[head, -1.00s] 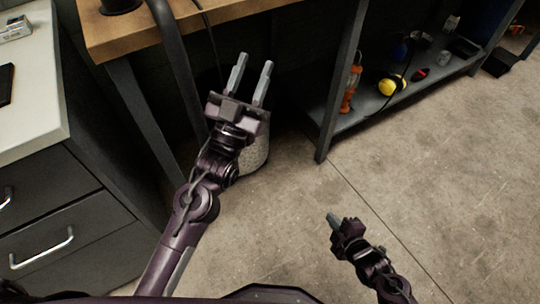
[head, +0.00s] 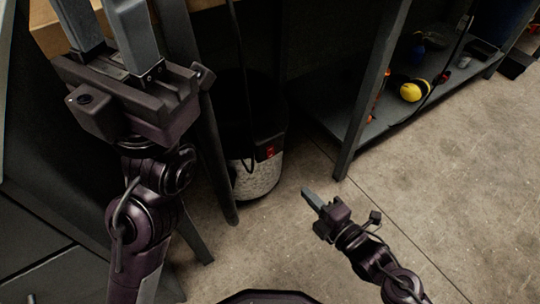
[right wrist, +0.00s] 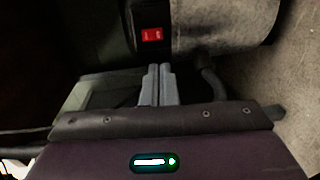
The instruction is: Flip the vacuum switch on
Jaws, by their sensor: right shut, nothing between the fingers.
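The vacuum (head: 258,180) is a pale speckled canister with a dark upper part, standing on the floor by the workbench leg. Its red switch (head: 270,152) sits on a black plate on its side. The switch also shows in the right wrist view (right wrist: 152,35), just beyond the fingertips; which way it is set I cannot tell. My right gripper (head: 311,198) is shut and empty, apart from the vacuum and to its lower right. Its closed fingers show in the right wrist view (right wrist: 158,70), pointing toward the switch. My left gripper (head: 105,25) is raised, large at upper left, its fingers apart and empty.
A dark hose or cord (head: 240,70) runs down to the vacuum. A dark workbench leg (head: 222,180) stands at its left. A grey shelf (head: 375,128) with yellow earmuffs (head: 413,91) stands at right. The concrete floor (head: 440,180) is open.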

